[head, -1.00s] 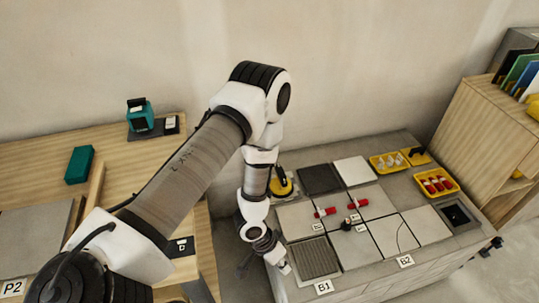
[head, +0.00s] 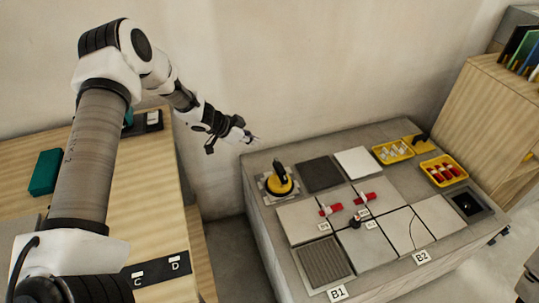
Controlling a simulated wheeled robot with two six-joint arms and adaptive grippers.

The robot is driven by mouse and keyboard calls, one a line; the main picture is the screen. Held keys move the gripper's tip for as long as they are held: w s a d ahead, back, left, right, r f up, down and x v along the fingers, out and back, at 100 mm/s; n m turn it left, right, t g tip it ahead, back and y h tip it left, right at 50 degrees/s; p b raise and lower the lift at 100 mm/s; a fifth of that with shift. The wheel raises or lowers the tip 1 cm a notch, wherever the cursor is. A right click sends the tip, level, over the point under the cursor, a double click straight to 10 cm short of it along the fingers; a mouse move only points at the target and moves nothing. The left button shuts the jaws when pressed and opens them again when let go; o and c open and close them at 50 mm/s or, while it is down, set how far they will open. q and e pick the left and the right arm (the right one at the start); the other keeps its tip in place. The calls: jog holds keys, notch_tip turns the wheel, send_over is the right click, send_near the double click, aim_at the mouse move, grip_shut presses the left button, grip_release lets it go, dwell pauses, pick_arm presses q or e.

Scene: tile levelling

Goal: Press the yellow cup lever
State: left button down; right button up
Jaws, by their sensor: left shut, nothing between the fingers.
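The yellow suction cup (head: 279,186) stands at the back left of the grey bench (head: 262,221), on a small light plate. A black lever or handle (head: 279,170) rises from its top. My left gripper (head: 254,139) is shut and empty, up and to the left of the cup in the picture, near the wall and apart from the cup. My right gripper is not in view.
Dark and light tiles (head: 320,173) cover the bench, with red clips (head: 331,210) at the joints. Yellow trays (head: 393,151) stand at the back right. A wooden table (head: 150,205) is at left, and a wooden shelf (head: 480,110) at right.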

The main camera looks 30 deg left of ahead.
aim_at(280, 177)
pick_arm(q)
jog(key=s+a+f+b+x, duration=0.1)
jog(key=b+x, duration=0.2)
jog(key=x, duration=0.9)
jog(key=shift+f, duration=0.7)
